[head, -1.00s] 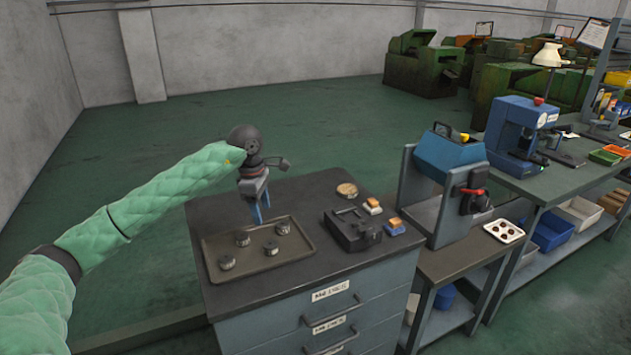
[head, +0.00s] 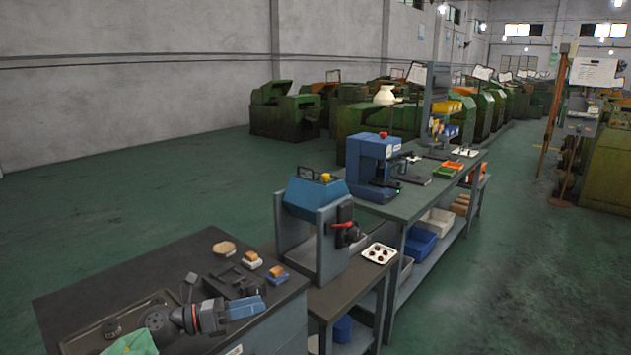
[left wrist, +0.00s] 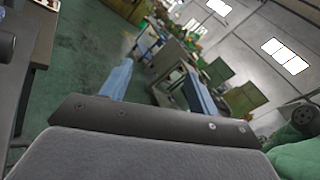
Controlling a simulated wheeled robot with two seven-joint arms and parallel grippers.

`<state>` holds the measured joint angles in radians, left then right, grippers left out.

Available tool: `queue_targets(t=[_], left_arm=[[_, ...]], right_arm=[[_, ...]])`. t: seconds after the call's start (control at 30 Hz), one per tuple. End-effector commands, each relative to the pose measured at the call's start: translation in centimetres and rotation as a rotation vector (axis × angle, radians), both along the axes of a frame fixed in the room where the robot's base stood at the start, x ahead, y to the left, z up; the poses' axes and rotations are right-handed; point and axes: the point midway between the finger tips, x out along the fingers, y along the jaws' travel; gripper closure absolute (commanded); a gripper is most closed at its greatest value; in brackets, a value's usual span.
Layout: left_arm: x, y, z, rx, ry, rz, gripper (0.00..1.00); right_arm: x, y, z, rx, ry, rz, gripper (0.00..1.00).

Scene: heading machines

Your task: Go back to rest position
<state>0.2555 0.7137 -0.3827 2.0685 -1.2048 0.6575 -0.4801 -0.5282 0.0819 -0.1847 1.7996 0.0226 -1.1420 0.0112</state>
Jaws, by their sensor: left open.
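My left gripper (head: 247,308) is low at the left of the head view, over the dark cabinet top (head: 95,270). Its blue fingers point right, in front of the dark fixture block (head: 236,286). The left wrist view shows the two blue fingers wide apart with nothing between them. My green-sleeved left arm hides part of the tray (head: 82,340), where at least one round metal part (head: 111,329) shows. My right gripper is in neither view.
Beside the fixture are two small brushes or blocks (head: 251,260) and a round wooden piece (head: 223,248). A blue bench machine (head: 317,200) stands to the right. A longer workbench (head: 425,195) runs behind it. Green floor is open at left back and right.

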Motion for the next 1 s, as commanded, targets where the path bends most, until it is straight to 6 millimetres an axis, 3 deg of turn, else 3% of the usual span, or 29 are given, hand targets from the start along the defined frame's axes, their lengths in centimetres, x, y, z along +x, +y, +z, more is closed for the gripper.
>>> queue_targets(t=[0.1,0.23,0.47,0.67,0.77,0.87,1.0], left_arm=[[-0.6,-0.7,1.1,-0.249,0.112,0.107,0.39],[-0.8,0.2,1.5,-0.505,0.258,0.239,0.39],[-1.4,3.8,-1.0,-0.922,0.562,0.501,0.39],[-3.5,7.4,-6.7,-1.234,0.864,0.765,0.39],[-5.6,8.8,-10.4,-1.369,1.024,0.908,0.39],[-8.4,9.8,-14.3,-1.487,1.188,1.06,0.39],[-13.6,10.3,-19.7,-1.617,1.423,1.289,0.39]], right_arm=[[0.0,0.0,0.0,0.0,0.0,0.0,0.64],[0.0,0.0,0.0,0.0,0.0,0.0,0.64],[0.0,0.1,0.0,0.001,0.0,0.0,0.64],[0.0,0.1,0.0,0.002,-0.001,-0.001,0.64],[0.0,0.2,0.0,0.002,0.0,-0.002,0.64],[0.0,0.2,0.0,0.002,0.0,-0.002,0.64],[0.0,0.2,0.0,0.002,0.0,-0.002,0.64]])
